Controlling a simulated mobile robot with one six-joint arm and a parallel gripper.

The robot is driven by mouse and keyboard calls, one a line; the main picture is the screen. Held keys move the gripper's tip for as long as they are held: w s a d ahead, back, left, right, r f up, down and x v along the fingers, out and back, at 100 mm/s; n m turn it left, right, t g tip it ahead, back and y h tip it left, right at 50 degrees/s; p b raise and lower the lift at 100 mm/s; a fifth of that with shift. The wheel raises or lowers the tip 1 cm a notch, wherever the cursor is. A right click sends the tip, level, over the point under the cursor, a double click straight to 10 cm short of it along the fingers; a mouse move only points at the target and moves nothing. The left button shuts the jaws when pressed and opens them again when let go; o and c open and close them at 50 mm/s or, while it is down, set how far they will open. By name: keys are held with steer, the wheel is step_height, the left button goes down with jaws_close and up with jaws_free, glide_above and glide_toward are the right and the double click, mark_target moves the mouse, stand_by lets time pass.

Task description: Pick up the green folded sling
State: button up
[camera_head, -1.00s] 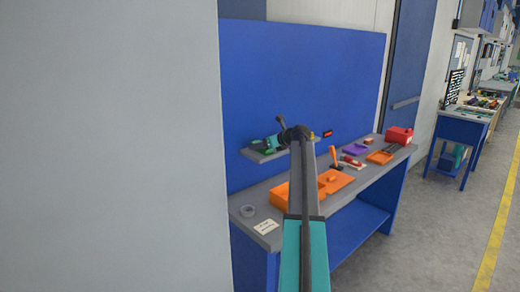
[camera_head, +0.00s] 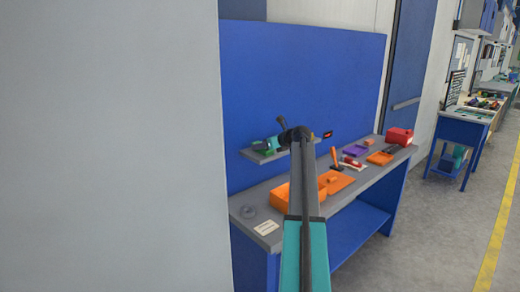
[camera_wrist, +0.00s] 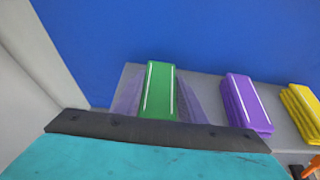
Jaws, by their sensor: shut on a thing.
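The green folded sling (camera_wrist: 161,88) stands in the middle of the wrist view, with pale lines along it. My gripper (camera_wrist: 157,96) has one see-through finger on each side of it and is shut on it. The sling is at the grey shelf (camera_wrist: 205,92); I cannot tell whether it still touches the shelf. In the head view my gripper (camera_head: 266,145) is small at the shelf on the blue panel, and the sling is too small there to make out clearly.
A purple folded sling (camera_wrist: 246,103) and a yellow one (camera_wrist: 303,110) lie to the right on the shelf. The blue panel (camera_wrist: 200,35) rises close behind. Below, a workbench (camera_head: 268,228) holds an orange box (camera_head: 285,200) and a red box (camera_head: 399,136). A grey wall (camera_head: 110,150) fills the left.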

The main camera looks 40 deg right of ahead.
steer(key=shift+r, duration=0.1)
steer(key=shift+r, duration=0.75)
steer(key=shift+r+b, duration=0.4)
steer(key=shift+r, duration=0.5)
steer(key=s+d+r+b, duration=0.1)
steer(key=s+d+b, duration=0.1)
steer(key=s, duration=1.3)
steer(key=shift+s+d+r, duration=0.25)
steer(key=shift+s+d, duration=0.1)
steer(key=shift+d, duration=0.25)
